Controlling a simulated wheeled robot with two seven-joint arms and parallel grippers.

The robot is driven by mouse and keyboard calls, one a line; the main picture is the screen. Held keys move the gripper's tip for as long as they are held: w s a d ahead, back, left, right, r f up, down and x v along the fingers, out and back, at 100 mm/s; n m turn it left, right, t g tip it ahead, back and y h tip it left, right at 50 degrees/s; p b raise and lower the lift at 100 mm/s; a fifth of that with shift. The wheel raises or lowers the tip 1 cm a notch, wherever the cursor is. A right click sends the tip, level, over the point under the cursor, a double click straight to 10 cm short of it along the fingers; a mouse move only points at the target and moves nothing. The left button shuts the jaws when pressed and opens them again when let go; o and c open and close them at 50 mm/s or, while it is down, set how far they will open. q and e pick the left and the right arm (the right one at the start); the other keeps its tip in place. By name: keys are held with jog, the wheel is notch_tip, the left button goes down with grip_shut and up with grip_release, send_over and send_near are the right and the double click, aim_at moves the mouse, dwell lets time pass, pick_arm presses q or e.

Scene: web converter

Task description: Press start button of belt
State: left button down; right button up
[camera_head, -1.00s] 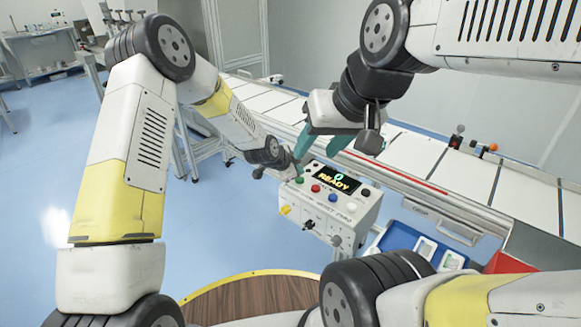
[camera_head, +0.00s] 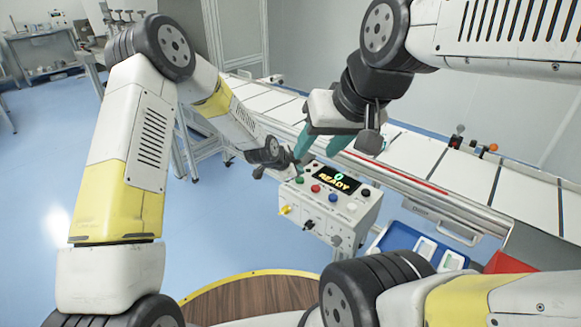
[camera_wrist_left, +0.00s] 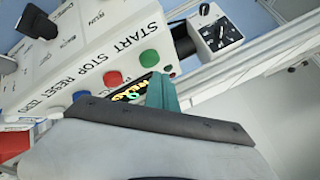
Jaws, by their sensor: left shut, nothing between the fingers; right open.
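The control box (camera_head: 335,215) has a lit READY display and a row of coloured buttons. The green button (camera_head: 299,181) is at the left end of the row; the left wrist view shows the green button (camera_wrist_left: 149,58) beside the word START. The red STOP button (camera_wrist_left: 113,79) is next to it. My left gripper (camera_head: 297,168) is shut and empty, its teal tip close to the green button; contact cannot be told. In the left wrist view its teal finger (camera_wrist_left: 162,95) partly covers the display. My right gripper (camera_head: 322,146) is open and empty, above and behind the box.
The conveyor belt (camera_head: 400,160) with pale panels runs behind the box to the right. A blue bin (camera_head: 395,240) with pale trays and a red bin (camera_head: 505,262) are at the lower right. A round wooden surface (camera_head: 250,300) is in front. Open floor lies left.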

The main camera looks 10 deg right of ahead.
pick_arm(q)
jog(key=shift+f, duration=0.15)
dwell(0.4)
jog(key=shift+f, duration=0.3)
